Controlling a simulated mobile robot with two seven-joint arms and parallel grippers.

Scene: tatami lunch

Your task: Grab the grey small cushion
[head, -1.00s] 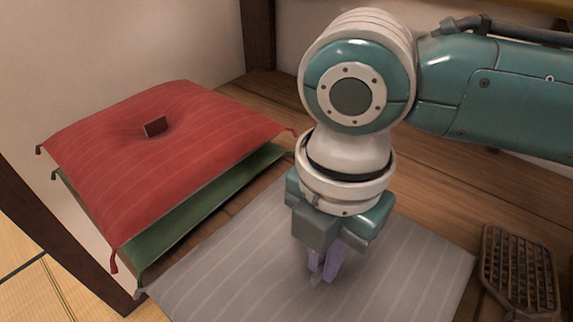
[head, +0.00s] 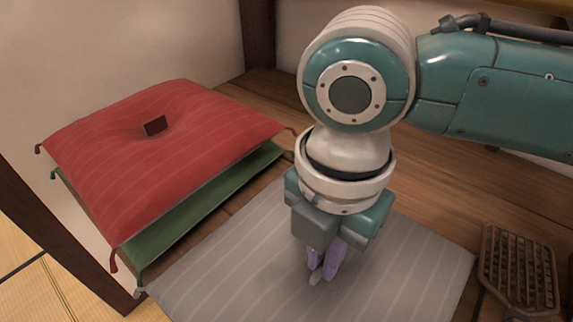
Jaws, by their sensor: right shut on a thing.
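The grey cushion (head: 215,278) with pale stripes lies flat on the wooden floor in the lower middle of the head view. Its lower edge runs out of the picture. My right gripper (head: 322,275) points down over the middle of this cushion. Its purple fingers are close together, shut on a small pinch of the grey cushion at their tips. The arm and wrist hide part of the cushion's far side. My left gripper is not in the picture.
A red cushion (head: 210,115) with a dark square in its middle lies on a green cushion (head: 165,232) at the left. A brown woven, grid-like object (head: 518,268) lies at the right. Bare wooden floor (head: 450,185) shows behind the grey cushion.

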